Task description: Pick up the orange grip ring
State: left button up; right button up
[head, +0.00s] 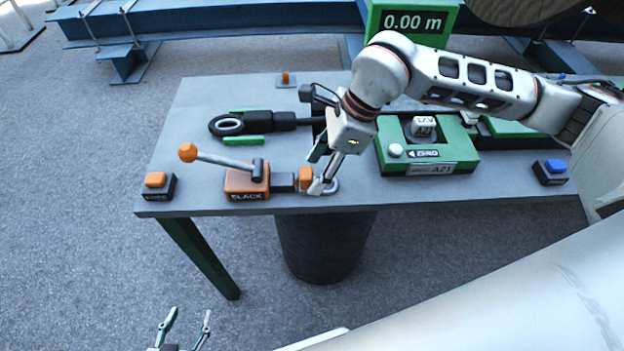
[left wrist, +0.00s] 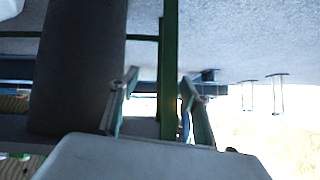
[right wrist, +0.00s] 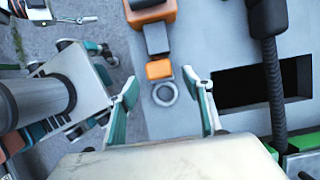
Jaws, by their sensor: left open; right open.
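The orange grip block (head: 306,178) lies near the table's front edge, beside the orange SLACK unit (head: 246,182), with a grey ring at its right end. The right wrist view shows the orange block (right wrist: 159,69) and the grey ring (right wrist: 165,93) flat on the table, in line between my fingers. My right gripper (head: 320,170) is open and empty, just above the ring end, and partly covers it in the head view. I cannot tell whether a finger touches it. My left gripper (head: 189,314) is open and empty, low in front of the table.
A lever with an orange knob (head: 187,153) rises from the SLACK unit. An orange button (head: 157,184) is at the left and a blue button (head: 553,171) at the right. A black cable end with a ring (head: 228,125) lies behind. A dark bin (head: 320,245) stands below the front edge.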

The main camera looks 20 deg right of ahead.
aim_at(312, 172)
jog(key=x, duration=0.2)
jog(key=shift+a+f, duration=0.15)
jog(key=shift+f, duration=0.1)
jog(key=shift+w, duration=0.1)
jog(key=c, duration=1.4)
jog(key=shift+o, duration=0.2)
jog(key=shift+r, duration=0.2)
pick_arm(q)
jog(key=shift+r+p, duration=0.45)
jog(key=shift+p, duration=0.35)
pick_arm(e)
notch_tip(312, 172, up, 20)
jog(key=shift+f, duration=0.2)
